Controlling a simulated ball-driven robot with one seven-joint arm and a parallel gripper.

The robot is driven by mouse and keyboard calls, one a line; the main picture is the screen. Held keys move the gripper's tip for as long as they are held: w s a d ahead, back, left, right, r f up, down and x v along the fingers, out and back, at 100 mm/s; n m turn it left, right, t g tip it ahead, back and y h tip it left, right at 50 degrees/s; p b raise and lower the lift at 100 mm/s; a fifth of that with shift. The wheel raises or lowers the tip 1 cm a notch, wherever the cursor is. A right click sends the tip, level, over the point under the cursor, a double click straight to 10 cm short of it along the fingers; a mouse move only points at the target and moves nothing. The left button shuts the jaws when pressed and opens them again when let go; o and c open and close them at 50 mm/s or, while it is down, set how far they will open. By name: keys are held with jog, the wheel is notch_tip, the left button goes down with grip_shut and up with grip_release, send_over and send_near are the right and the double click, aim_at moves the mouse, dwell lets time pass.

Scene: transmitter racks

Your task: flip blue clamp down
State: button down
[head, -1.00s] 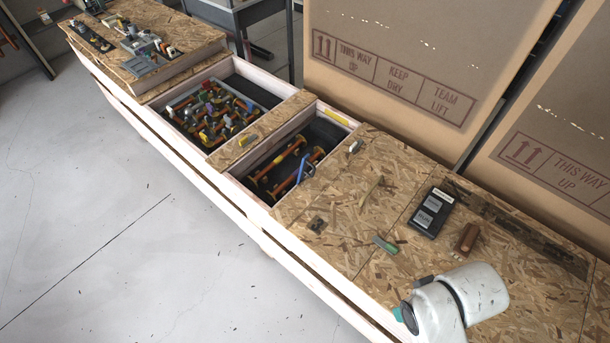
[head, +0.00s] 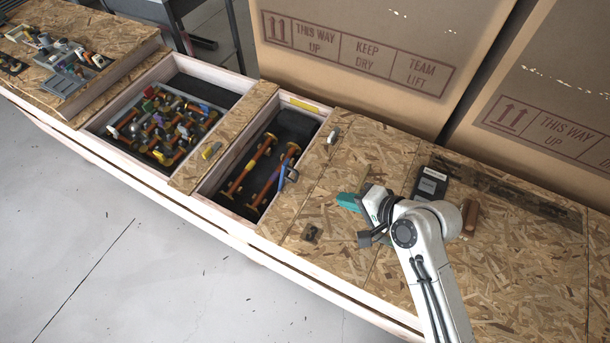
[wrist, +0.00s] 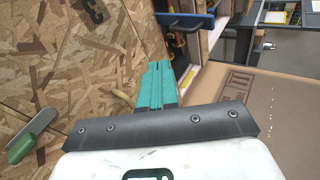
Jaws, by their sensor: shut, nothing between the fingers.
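The blue clamp (head: 283,177) sits at the right edge of the compartment that holds the long-handled hammers. Its blue handle appears to stick up at a slant. A blue bar, which looks like the same clamp (wrist: 186,22), shows at the top of the wrist view. My gripper (head: 347,202) has teal fingers and is over the wooden top, to the right of the clamp and apart from it. In the wrist view its fingers (wrist: 155,85) are together, with nothing between them, pointing toward the blue bar.
Orange-handled hammers (head: 250,170) lie in the near compartment. A crowded tool tray (head: 160,125) lies in the compartment to the left. A black device (head: 430,186) and a brown block (head: 471,216) are right of my gripper. A green-handled tool (wrist: 34,135) lies on the board. Large cardboard boxes (head: 360,100) stand behind.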

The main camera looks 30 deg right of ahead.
jog(key=shift+w, duration=0.15)
jog(key=x, duration=0.9)
jog(key=shift+w+a+f+b, duration=0.15)
jog(key=shift+w+f+b, duration=0.05)
jog(key=shift+f+b, duration=0.1)
jog(key=shift+w+a+r, duration=0.15)
jog(key=shift+w+a, duration=0.15)
jog(key=shift+w, duration=0.3)
jog(key=shift+w+a+r, duration=0.15)
jog(key=shift+w+a, duration=0.1)
jog(key=shift+w, duration=0.4)
jog(key=shift+w+a+r, duration=0.1)
jog(key=shift+w+a, duration=0.2)
jog(key=shift+w, duration=0.3)
jog(key=shift+p, duration=0.35)
